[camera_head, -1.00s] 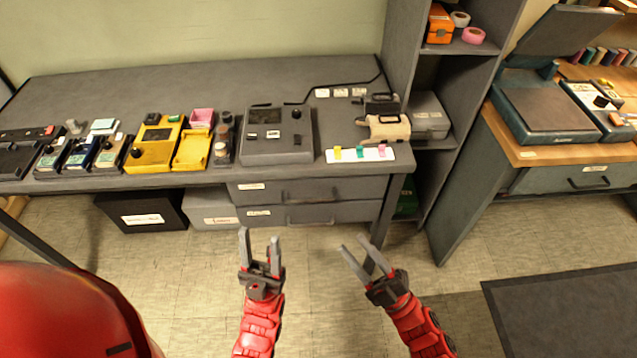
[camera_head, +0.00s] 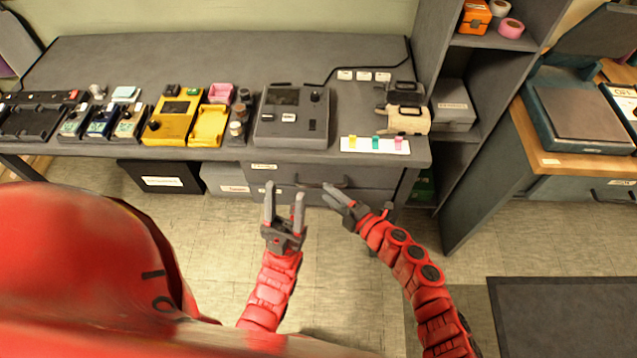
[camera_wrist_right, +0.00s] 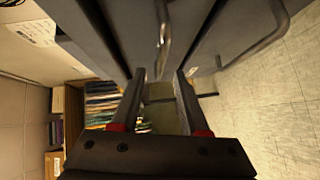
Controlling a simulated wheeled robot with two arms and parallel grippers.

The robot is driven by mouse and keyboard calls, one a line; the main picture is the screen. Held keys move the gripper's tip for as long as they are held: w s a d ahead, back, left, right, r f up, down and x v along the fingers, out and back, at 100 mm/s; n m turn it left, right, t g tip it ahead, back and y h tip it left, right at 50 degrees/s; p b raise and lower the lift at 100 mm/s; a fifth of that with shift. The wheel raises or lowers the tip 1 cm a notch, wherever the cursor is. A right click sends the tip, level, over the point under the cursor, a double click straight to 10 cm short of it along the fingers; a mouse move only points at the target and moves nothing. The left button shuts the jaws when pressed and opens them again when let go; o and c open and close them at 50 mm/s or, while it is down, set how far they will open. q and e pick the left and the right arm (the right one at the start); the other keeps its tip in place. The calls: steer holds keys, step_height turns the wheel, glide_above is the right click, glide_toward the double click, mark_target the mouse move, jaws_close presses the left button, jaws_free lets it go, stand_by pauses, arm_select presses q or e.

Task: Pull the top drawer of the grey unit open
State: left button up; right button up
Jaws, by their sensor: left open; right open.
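The grey unit's top drawer (camera_head: 292,174) is under the bench top, with a small label at its left; it looks shut. Its bar handle is partly behind my right gripper in the head view. My right gripper (camera_head: 337,193) is open in front of the drawer. In the right wrist view, the top handle (camera_wrist_right: 164,38) lines up between the open fingertips (camera_wrist_right: 161,76); I cannot tell whether they touch it. The lower drawer (camera_head: 312,197) is partly hidden by my grippers, and its handle (camera_wrist_right: 268,35) shows at the right. My left gripper (camera_head: 284,208) is open and empty, left of the right one.
The bench top (camera_head: 190,75) carries a grey device (camera_head: 291,118), yellow boxes and a white strip with coloured tabs (camera_head: 375,145). A black box (camera_head: 160,177) stands under the bench at left. An open shelf (camera_head: 455,150) is at the right. The floor in front is clear.

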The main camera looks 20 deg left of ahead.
mark_target(318, 185)
steer(key=shift+x, duration=2.7)
steer(key=shift+c, duration=0.2)
jaws_close()
